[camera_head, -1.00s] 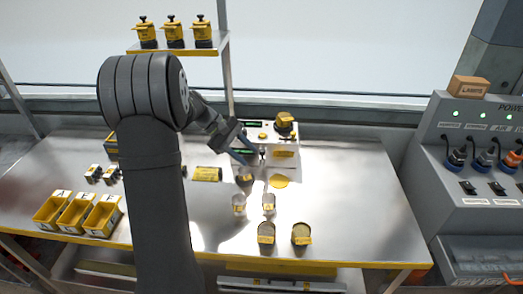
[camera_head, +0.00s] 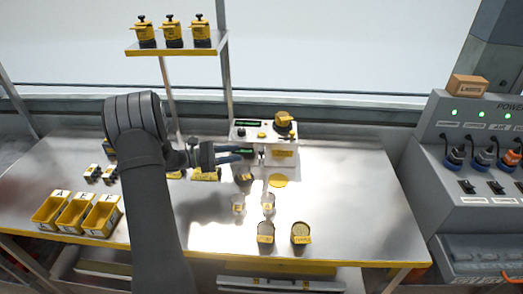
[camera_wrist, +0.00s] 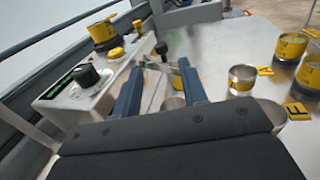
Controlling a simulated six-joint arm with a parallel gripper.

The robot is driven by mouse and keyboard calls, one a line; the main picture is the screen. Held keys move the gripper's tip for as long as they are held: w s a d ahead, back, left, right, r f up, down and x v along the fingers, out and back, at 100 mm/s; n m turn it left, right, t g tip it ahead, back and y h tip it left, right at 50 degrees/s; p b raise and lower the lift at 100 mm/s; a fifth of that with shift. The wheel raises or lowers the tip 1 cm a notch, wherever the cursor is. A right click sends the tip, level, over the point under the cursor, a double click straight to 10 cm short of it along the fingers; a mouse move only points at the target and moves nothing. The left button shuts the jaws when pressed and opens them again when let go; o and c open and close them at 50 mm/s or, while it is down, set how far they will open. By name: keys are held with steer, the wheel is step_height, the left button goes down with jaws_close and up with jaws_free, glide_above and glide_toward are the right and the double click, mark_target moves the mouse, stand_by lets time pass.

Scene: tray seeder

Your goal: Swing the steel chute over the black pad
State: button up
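The steel chute (camera_wrist: 166,66) appears as a small grey metal piece with a dark knob at the front of the white seeder (camera_wrist: 75,105). In the wrist view it lies just beyond and between my fingertips. My gripper (camera_wrist: 160,68) has its two blue fingers apart, with a visible gap and nothing clearly clamped. In the head view my gripper (camera_head: 240,153) points right, close to the front of the seeder (camera_head: 284,143). A dark round item (camera_head: 243,177) sits just below the fingers; I cannot tell whether it is the black pad.
A yellow disc (camera_head: 279,181) lies before the seeder. Yellow bins (camera_head: 101,215) stand at left. The table's right side is clear.

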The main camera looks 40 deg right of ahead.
mark_target(261, 150)
steer(key=x, duration=1)
steer(key=shift+s+d, duration=0.1)
jaws_close()
